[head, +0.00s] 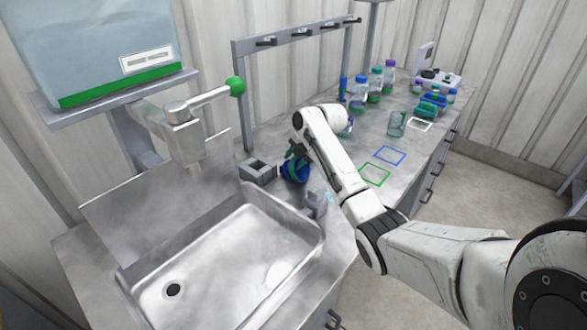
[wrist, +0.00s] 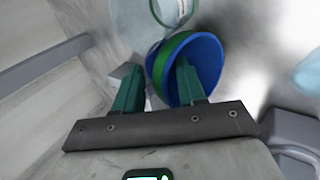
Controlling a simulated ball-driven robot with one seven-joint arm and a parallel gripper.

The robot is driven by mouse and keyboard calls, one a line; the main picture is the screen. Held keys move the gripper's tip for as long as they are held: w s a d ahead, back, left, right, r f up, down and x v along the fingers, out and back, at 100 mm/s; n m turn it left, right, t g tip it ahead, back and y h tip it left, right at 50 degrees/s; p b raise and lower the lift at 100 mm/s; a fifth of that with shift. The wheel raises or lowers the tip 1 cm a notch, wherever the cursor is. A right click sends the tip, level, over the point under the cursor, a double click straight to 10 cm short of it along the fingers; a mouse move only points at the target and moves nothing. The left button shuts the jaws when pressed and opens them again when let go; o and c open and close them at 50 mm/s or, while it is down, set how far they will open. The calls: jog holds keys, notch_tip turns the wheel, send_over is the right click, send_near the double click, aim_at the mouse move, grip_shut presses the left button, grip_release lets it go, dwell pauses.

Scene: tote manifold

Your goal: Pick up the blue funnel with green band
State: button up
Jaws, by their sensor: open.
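The blue funnel with a green band (head: 297,171) lies on the metal counter just behind the sink's right corner. In the wrist view the funnel (wrist: 207,62) shows its wide blue mouth, with the green band along its left rim. My gripper (head: 297,152) is low over the funnel in the head view and partly hides it. In the wrist view my gripper (wrist: 158,72) is open, its two green fingers apart. The right finger overlaps the funnel's mouth and the left finger is to the left of its rim. I cannot tell whether they touch it.
A grey block holder (head: 258,170) stands left of the funnel, and another grey piece (head: 315,203) stands at its front right. The sink (head: 225,265) is in front. A clear container (wrist: 172,12) is close beyond the funnel. Several bottles (head: 375,85) stand farther back.

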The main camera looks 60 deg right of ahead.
jog(key=shift+c, duration=0.5)
grip_shut()
